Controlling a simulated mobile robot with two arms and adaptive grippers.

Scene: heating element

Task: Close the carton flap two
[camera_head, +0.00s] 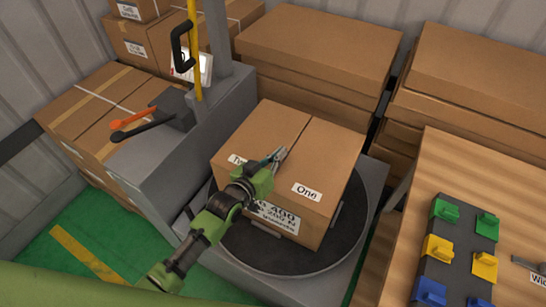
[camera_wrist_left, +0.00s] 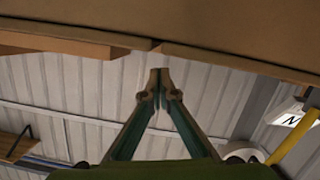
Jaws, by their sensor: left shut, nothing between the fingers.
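The carton (camera_head: 335,190) sits on the round black turntable (camera_head: 345,235). Its top shows two panels with a seam between them. The right panel, labelled One (camera_head: 306,191), looks flat. The left panel (camera_head: 255,130), apparently flap two, also looks nearly flat; its label is mostly hidden behind my gripper. My left gripper (camera_head: 277,158) is shut and empty, over the front of the top near the seam. In the left wrist view my shut fingertips (camera_wrist_left: 159,76) point at brown cardboard edges (camera_wrist_left: 230,62) with a small gap between them. I cannot tell whether they touch.
A grey machine column with a yellow post (camera_head: 194,60) and orange and black levers (camera_head: 134,120) stands left of the carton. Stacked boxes (camera_head: 320,45) are behind. A wooden table (camera_head: 465,160) with coloured clips is at right. Green floor (camera_head: 110,240) is free at front left.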

